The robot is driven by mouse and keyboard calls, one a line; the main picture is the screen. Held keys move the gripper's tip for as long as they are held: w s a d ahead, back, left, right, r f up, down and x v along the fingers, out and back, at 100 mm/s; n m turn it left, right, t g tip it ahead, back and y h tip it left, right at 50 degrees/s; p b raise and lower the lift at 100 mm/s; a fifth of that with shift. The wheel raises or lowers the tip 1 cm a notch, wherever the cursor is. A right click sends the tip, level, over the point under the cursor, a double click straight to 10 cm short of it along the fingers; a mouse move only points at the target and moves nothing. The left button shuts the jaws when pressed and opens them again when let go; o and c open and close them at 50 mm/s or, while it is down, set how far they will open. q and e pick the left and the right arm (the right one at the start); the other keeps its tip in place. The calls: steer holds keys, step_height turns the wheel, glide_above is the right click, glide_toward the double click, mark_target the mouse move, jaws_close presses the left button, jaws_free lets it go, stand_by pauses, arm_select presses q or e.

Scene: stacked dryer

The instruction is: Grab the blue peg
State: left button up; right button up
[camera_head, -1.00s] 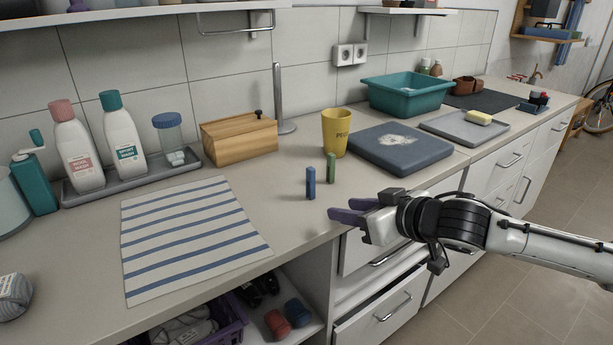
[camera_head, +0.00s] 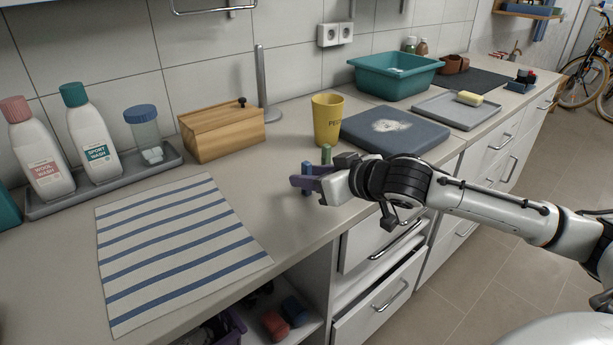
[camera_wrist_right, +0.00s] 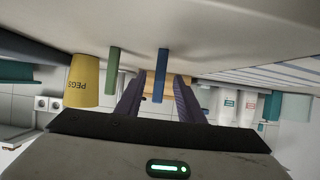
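The blue peg (camera_head: 307,167) stands upright on the counter, partly hidden behind a purple finger in the head view. In the upside-down right wrist view the blue peg (camera_wrist_right: 160,87) appears between my two fingers, with gaps on both sides. My right gripper (camera_head: 305,183) is open at the peg; its fingers also show in the wrist view (camera_wrist_right: 158,100). I cannot tell exactly how deep the peg sits between them. A green peg (camera_head: 326,154) stands just behind and to the right; it also shows in the wrist view (camera_wrist_right: 113,72). My left gripper is out of view.
A yellow cup (camera_head: 327,120) marked for pegs stands behind the green peg. A dark blue board (camera_head: 412,137) lies to the right. A striped cloth (camera_head: 175,245) lies to the left, and a wooden box (camera_head: 222,132) stands behind. The counter between cloth and pegs is clear.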

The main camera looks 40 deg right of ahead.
steer(key=shift+x, duration=2.8)
jaws_close()
